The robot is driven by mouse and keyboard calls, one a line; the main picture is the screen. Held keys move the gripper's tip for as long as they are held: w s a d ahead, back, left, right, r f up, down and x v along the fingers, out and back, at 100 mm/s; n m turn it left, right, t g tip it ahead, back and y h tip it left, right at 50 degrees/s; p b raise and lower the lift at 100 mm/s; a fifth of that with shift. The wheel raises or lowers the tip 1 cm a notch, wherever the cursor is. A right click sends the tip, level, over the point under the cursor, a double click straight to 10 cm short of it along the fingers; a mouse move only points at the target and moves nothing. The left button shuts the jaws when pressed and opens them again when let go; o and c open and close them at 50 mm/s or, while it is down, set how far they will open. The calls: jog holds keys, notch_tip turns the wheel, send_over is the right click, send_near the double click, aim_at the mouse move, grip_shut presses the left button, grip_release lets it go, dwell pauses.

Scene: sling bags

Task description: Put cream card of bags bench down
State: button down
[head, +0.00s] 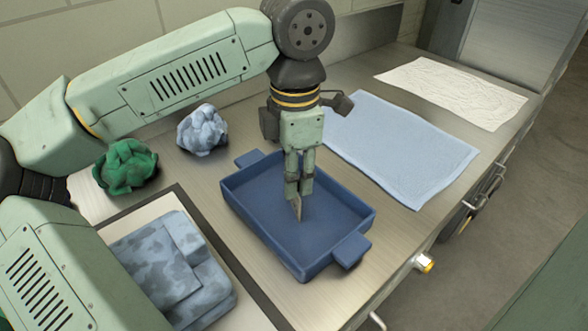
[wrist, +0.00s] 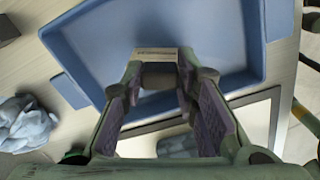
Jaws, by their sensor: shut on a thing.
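My gripper (head: 299,184) points down over the blue tray (head: 246,214) and is shut on a small cream card (head: 296,208). The card is tilted on edge below the fingertips, within the tray's walls. I cannot tell whether its lower edge touches the tray floor. In the wrist view the card (wrist: 155,53) shows as a thin strip with dark print between the fingertips, against the blue tray (wrist: 215,35). The rest of the tray floor looks empty.
A crumpled grey-blue cloth (head: 202,131) and a green one (head: 126,167) lie left of the tray. A folded mottled blue cloth (head: 170,265) lies on a dark-edged pale board in front. A flat light-blue cloth (head: 400,145) and a white one (head: 455,90) lie to the right.

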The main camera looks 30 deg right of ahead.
jog(key=shift+f, duration=0.1)
jog(key=shift+f, duration=0.2)
jog(key=c, duration=1.3)
grip_release()
jog(key=shift+r, duration=0.1)
notch_tip(320, 180, up, 12)
jog(key=shift+r+b, duration=0.15)
jog(key=shift+b, duration=0.4)
